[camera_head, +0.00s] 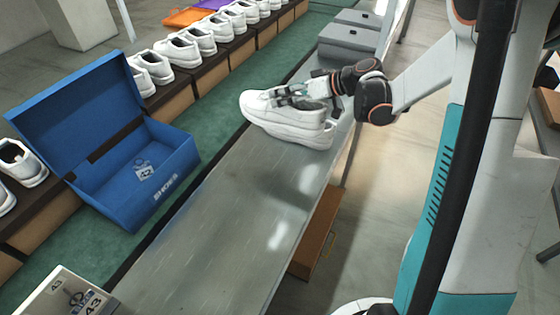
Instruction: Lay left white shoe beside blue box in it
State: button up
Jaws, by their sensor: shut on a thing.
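A white shoe (285,120) is held above the grey conveyor (215,225), toe to the left. My gripper (295,95) is shut on the shoe's upper near its opening, and the shoe hides part of the fingers. A second sole edge shows under the shoe, so I cannot tell whether it is one shoe or two close together. An open blue box (175,165) stands left of the conveyor on the green strip, lid raised at its back left.
A row of white shoes (180,52) stands on a brown ledge behind the green strip (215,95). Grey boxes (348,40) sit at the conveyor's far end. A white box marked 43 (75,292) is at lower left. The near conveyor is clear.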

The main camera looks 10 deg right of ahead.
jog(key=shift+r, duration=0.3)
notch_tip(320, 180, down, 20)
jog(key=b, duration=0.7)
jog(key=shift+r+b, duration=0.1)
jog(key=shift+b, duration=0.3)
jog(key=o, duration=1.7)
jog(key=shift+c, duration=0.2)
